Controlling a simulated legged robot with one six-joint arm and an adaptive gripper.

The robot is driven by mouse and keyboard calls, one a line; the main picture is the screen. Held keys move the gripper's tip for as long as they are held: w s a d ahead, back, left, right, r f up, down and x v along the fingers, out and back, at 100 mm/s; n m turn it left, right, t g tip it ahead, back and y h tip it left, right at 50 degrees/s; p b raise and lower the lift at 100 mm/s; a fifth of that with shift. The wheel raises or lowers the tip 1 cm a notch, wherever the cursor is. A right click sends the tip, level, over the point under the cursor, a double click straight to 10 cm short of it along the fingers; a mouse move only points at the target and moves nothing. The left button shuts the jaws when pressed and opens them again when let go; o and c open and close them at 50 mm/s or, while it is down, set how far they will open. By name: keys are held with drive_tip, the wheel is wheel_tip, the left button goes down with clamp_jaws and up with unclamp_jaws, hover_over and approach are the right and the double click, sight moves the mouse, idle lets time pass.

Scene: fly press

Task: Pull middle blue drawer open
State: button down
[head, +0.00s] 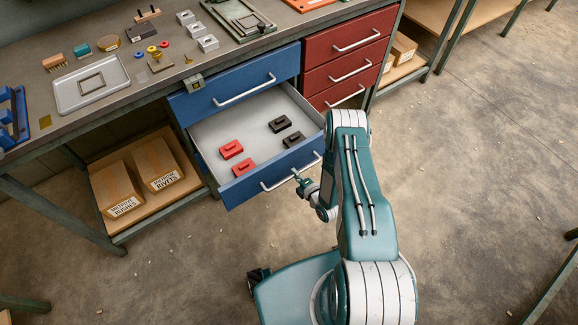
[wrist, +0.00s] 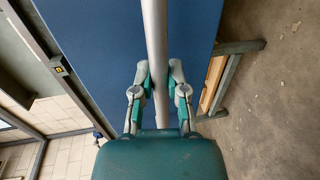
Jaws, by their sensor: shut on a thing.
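The middle blue drawer (head: 240,190) is pulled well out below the closed top blue drawer (head: 235,80). Its light grey inside is visible and holds two red blocks (head: 231,149) and two black blocks (head: 280,124). Its silver handle (head: 276,184) runs along the front. My gripper (head: 302,181) is at the right part of this handle, with my arm coming from the right. In the wrist view my gripper (wrist: 159,78) has its two fingers on either side of the handle bar (wrist: 154,30), shut on it. The blue drawer front (wrist: 90,40) lies behind.
The workbench top (head: 120,112) carries a metal tray (head: 92,88) and several small parts. Red drawers (head: 343,72) stand to the right. Cardboard boxes (head: 157,163) sit on the lower shelf at left. The concrete floor (head: 480,150) is clear at right.

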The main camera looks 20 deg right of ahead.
drive_tip(key=shift+s+d+f, duration=0.15)
drive_tip(key=shift+s, duration=0.45)
drive_tip(key=shift+s+d+f, duration=0.1)
drive_tip(key=shift+s, duration=0.45)
drive_tip(key=c, duration=0.6)
unclamp_jaws()
drive_tip(key=shift+c, duration=0.2)
drive_tip(key=shift+w+r, duration=0.1)
drive_tip(key=v, duration=1.2)
drive_tip(key=shift+w+d, duration=0.1)
